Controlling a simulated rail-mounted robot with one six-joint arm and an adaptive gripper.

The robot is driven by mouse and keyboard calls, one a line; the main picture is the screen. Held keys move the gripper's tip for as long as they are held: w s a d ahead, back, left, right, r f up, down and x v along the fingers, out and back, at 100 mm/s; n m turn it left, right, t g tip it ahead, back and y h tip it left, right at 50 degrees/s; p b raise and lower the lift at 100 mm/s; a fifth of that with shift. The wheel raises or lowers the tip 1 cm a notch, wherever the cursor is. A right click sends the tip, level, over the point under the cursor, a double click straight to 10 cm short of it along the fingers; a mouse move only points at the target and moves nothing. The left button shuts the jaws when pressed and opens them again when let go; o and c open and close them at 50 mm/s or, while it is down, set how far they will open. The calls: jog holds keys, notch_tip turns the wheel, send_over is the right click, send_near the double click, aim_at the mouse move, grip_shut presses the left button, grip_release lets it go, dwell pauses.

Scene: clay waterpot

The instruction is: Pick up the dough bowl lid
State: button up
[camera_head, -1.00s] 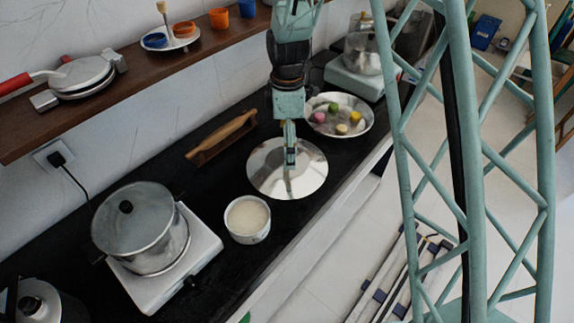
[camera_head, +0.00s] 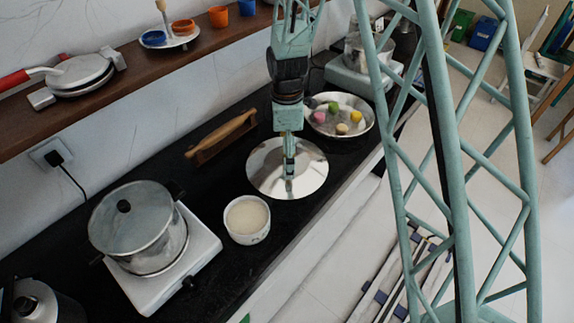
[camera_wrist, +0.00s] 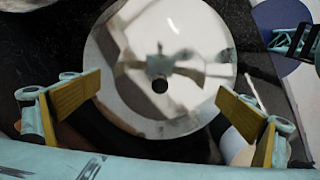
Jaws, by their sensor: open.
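The dough bowl lid (camera_head: 262,172) is a shiny round metal disc on the black counter, in the middle of the head view. In the wrist view the lid (camera_wrist: 125,115) fills the upper middle, with a small dark knob (camera_wrist: 160,85) near its centre. My gripper (camera_head: 289,172) hangs over the lid, pointing down. In the wrist view its two yellow-padded fingers (camera_wrist: 158,95) are spread wide, with nothing between them but the lid below. I cannot tell the exact height above the knob. What lies under the lid is hidden.
A white bowl of pale contents (camera_head: 247,219) stands just in front of the lid. A metal plate of coloured balls (camera_head: 365,128) is behind right, a wooden-handled tool (camera_head: 222,136) behind left. A pot (camera_head: 140,225) sits on a white stove (camera_head: 165,290). A shelf (camera_head: 120,85) runs along the wall.

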jog(key=shift+f, duration=0.3)
dwell(0.4)
jog(key=c, duration=1.8)
jog(key=shift+s, duration=0.15)
jog(key=c, duration=0.5)
